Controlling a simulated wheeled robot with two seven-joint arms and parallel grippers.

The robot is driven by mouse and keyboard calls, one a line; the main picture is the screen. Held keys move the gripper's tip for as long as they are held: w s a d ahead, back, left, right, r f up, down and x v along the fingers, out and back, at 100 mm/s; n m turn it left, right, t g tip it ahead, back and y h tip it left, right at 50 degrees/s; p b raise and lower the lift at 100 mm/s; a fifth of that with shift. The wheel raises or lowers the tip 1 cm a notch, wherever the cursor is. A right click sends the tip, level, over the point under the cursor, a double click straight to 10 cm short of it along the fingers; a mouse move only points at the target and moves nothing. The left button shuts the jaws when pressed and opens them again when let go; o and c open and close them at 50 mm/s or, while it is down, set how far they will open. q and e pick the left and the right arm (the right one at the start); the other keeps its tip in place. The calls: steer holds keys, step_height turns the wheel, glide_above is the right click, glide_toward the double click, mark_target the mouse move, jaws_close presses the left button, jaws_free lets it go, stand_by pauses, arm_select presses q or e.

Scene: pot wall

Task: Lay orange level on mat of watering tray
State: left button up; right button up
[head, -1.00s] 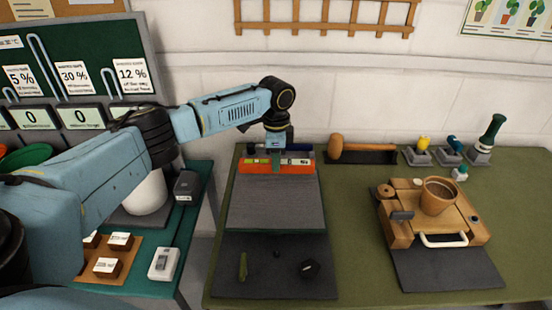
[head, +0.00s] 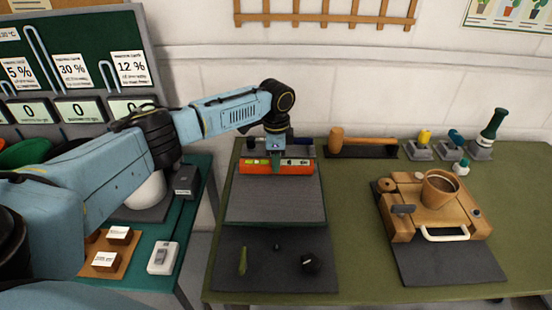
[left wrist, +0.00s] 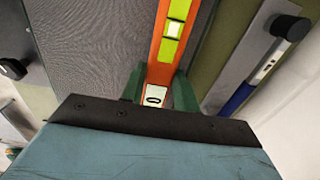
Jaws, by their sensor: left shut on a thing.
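The orange level (head: 262,168) with yellow-green vials lies crosswise at the back end of the grey mat of the watering tray (head: 275,200). My left gripper (head: 276,160) is above the level's middle, pointing down, and shut on it. In the left wrist view, the green fingers (left wrist: 158,92) stand on either side of the orange level (left wrist: 163,45), which runs away from them over the grey mat (left wrist: 95,45). I cannot tell whether its underside touches the mat. My right gripper is not in view.
Behind the level is a grey holder with a blue-handled tool (left wrist: 240,97). A dark mat (head: 275,270) with small items is in front of the tray. To the right are a mallet (head: 337,138) and a wooden stand with a brown pot (head: 439,190).

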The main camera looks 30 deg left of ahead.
arm_select(q)
steer(key=shift+f, duration=0.3)
steer(key=o, duration=1.4)
steer(key=shift+c, duration=0.2)
steer(key=shift+r, duration=0.1)
steer(key=shift+r+p, duration=2.2)
steer(key=shift+p, duration=0.45)
